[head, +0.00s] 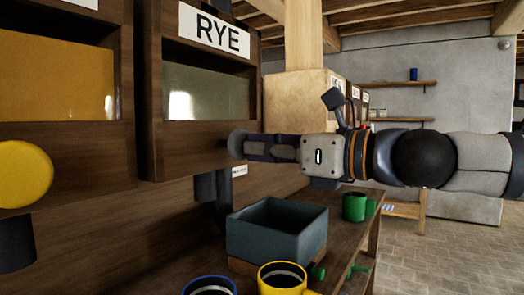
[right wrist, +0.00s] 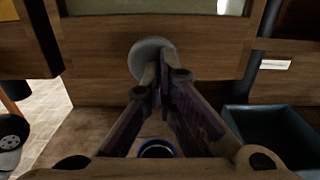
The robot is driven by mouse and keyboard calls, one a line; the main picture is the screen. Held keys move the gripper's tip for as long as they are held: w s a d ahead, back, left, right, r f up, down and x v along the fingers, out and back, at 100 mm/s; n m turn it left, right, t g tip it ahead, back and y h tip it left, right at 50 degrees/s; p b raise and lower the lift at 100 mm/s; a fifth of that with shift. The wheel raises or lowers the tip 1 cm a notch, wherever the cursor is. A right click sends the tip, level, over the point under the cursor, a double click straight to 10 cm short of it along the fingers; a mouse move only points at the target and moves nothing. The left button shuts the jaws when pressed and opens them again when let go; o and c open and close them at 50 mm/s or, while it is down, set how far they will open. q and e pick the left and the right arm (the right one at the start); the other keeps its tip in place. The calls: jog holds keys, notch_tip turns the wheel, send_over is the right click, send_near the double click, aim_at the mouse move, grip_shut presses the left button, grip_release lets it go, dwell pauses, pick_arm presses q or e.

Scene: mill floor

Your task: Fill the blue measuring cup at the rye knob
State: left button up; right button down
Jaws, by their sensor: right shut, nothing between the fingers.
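The rye dispenser carries a RYE sign (head: 214,27) above a pale window (head: 205,92). Its round grey knob (head: 237,141) is at the fingertips of my right gripper (head: 246,148). In the right wrist view the knob (right wrist: 148,60) sits just beyond the closed fingertips (right wrist: 163,78). The fingers are shut with nothing between them; they touch or nearly touch the knob. The blue measuring cup (head: 210,286) stands low at the bottom edge of the head view, partly cut off. The right wrist view shows its rim (right wrist: 157,143) below the fingers, partly hidden. My left gripper is out of view.
A dark blue-grey bin (head: 275,241) stands on the wooden bench, with a yellow cup (head: 282,278) in front and a green cup (head: 354,206) behind. A dark spout (head: 212,189) hangs below the rye box. Another dispenser with a yellow knob (head: 22,174) is at left.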

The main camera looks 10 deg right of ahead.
aim_at(244, 159)
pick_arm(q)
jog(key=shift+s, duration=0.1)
pick_arm(e)
jog(key=shift+s+r, duration=0.15)
jog(key=shift+s, duration=0.05)
jog(key=x, duration=0.2)
jog(key=b+x, duration=0.1)
jog(key=shift+w+a+f, duration=0.1)
jog(key=shift+w+f, duration=0.15)
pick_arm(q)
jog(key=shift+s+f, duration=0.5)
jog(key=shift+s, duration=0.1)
pick_arm(e)
jog(key=shift+s+r, duration=0.1)
jog(key=shift+r, duration=0.15)
dwell(2.2)
